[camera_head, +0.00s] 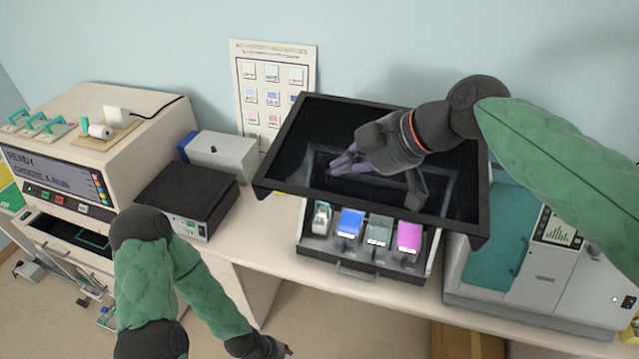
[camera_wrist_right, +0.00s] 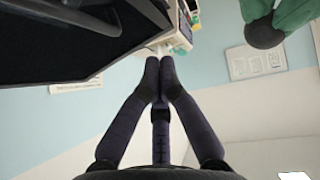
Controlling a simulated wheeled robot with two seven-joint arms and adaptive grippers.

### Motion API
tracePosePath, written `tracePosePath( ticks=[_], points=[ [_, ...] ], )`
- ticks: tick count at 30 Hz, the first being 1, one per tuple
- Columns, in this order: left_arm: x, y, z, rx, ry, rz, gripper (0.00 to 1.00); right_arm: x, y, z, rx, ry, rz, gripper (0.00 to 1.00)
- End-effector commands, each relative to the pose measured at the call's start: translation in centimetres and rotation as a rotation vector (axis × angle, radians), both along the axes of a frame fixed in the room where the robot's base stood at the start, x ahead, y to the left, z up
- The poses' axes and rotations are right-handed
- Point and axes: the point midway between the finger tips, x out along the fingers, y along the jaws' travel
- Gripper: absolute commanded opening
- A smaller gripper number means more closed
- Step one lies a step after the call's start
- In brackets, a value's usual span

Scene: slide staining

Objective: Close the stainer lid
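The stainer lid (camera_head: 272,170) is a wide black frame with a dark see-through panel, in the middle of the head view. It appears raised and tilted above the stainer's open front drawer (camera_head: 345,268); its exact angle is hard to tell. My right gripper (camera_head: 340,165) is in front of the lid panel, with its fingers pointing left; contact cannot be made out. In the right wrist view its fingertips (camera_wrist_right: 159,66) meet with nothing between them. A black panel (camera_wrist_right: 60,45), apparently the lid, is at upper left there. My left gripper (camera_head: 284,349) is low at the bottom edge, mostly cut off.
A black-topped device (camera_head: 186,190) and a grey box (camera_head: 222,155) stand left. A white machine (camera_head: 560,265) stands right. A wall chart (camera_head: 272,85) hangs behind.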

Motion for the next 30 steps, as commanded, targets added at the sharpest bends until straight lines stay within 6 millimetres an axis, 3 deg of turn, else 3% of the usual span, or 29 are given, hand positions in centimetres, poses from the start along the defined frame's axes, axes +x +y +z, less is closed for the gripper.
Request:
tracePosePath(
  ticks=[11, 19, 30],
  points=[
    [0.1, 0.0, 1.4, 0.000, -0.001, 0.000, 0.46, 2.3, 4.6, -4.9, -0.002, 0.006, 0.003, 0.00],
    [0.0, 0.0, 1.8, 0.000, -0.001, 0.000, 0.46, 2.9, 4.3, -8.2, -0.001, 0.004, -0.001, 0.00],
    [0.0, 0.0, 1.9, 0.000, -0.001, 0.000, 0.46, 3.1, 4.2, -8.9, -0.001, 0.000, 0.000, 0.00]
  ],
)
